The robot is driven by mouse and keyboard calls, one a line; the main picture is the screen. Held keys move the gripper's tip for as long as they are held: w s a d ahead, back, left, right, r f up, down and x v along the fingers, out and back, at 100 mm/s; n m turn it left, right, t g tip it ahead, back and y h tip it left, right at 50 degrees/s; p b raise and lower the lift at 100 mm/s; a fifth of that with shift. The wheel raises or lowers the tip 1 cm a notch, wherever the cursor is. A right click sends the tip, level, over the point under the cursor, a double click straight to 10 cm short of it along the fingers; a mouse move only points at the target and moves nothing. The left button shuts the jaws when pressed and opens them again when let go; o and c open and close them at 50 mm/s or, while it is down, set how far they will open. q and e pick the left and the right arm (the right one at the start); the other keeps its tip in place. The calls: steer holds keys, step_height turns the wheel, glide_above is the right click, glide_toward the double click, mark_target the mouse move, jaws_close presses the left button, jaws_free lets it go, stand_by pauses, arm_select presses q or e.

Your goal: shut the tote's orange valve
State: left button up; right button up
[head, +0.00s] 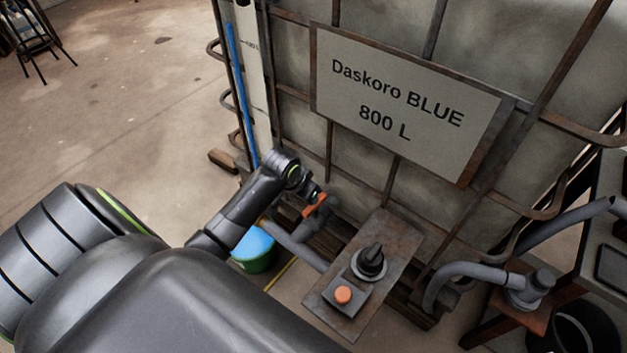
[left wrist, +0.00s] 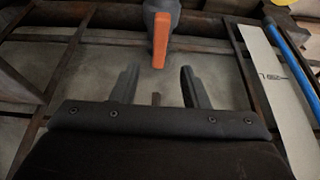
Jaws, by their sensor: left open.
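The tote (head: 290,50) is a pale tank in a rusty cage with a plate reading "Daskoro BLUE 800 L". Its orange valve handle (head: 316,206) sits low on the front, on a grey pipe fitting. In the left wrist view the orange handle (left wrist: 160,42) points toward my gripper, its end just beyond the fingertips and roughly in line with the gap between them. My left gripper (left wrist: 159,75) is open and empty. In the head view my left gripper (head: 311,192) is right by the handle, partly hidden by its own wrist. I cannot tell whether they touch.
A rusty panel with a black knob (head: 371,260) and an orange button (head: 343,295) stands right of the valve. A green bucket with blue liquid (head: 255,246) is below my arm. Grey hoses (head: 465,272) run at the right.

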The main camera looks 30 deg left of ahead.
mark_target(315, 209)
arm_select(q)
steer(key=b+x, duration=0.2)
steer(key=x, duration=0.5)
steer(key=shift+f, duration=0.1)
steer(key=shift+b+x, duration=0.3)
steer(key=shift+x, duration=0.7)
arm_select(e)
steer(key=w+a+r, duration=0.2)
steer(key=w+r, duration=0.2)
steer(key=r, duration=0.1)
steer(key=shift+w, duration=0.2)
arm_select(q)
jaws_close()
arm_select(e)
steer(key=shift+r, duration=0.1)
